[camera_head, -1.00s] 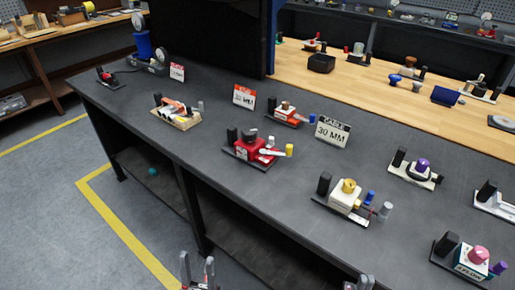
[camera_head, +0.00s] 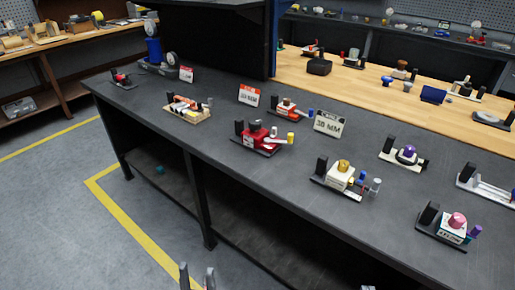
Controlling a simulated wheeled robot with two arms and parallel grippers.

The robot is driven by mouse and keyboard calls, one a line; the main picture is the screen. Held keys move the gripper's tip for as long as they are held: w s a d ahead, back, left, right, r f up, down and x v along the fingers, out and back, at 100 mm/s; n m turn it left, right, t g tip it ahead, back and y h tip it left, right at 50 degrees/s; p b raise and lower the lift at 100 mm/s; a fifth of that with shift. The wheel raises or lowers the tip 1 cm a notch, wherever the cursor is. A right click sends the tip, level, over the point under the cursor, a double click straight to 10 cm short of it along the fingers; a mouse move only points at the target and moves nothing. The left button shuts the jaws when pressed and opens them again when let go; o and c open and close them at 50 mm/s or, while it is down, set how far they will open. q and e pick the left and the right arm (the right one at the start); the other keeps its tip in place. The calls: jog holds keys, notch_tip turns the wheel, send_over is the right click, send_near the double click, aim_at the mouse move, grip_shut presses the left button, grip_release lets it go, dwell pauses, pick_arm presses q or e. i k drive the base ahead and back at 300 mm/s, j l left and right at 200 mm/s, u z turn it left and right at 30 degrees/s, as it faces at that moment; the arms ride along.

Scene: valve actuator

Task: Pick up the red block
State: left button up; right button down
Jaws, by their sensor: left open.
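A red block-like valve unit (camera_head: 256,134) sits on a dark base on the dark grey workbench, near the middle of the view. It has black posts on its left and a yellow-capped cylinder at its right. A smaller orange-red unit (camera_head: 287,106) stands behind it. My left gripper (camera_head: 197,278) shows only as two upright fingertips at the bottom edge, apart and with nothing between them. It is well short of the bench and the red block. Only a sliver of what may be my right gripper shows at the bottom edge, too little to read.
The workbench (camera_head: 225,165) holds several other valve units, including a yellow-topped white one (camera_head: 341,173) and a pink-topped one (camera_head: 453,226). Sign cards (camera_head: 331,123) stand behind the front units. A yellow line (camera_head: 130,225) marks the clear floor at left.

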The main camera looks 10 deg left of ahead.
aim_at(256, 143)
jog(key=i+j+z, duration=0.15)
jog(key=j, duration=0.25)
jog(key=i+j+z, duration=0.2)
jog(key=j, duration=0.2)
jog(key=i+j+z, duration=0.15)
jog(key=j, duration=0.3)
jog(key=j+z, duration=0.2)
jog(key=j, duration=0.25)
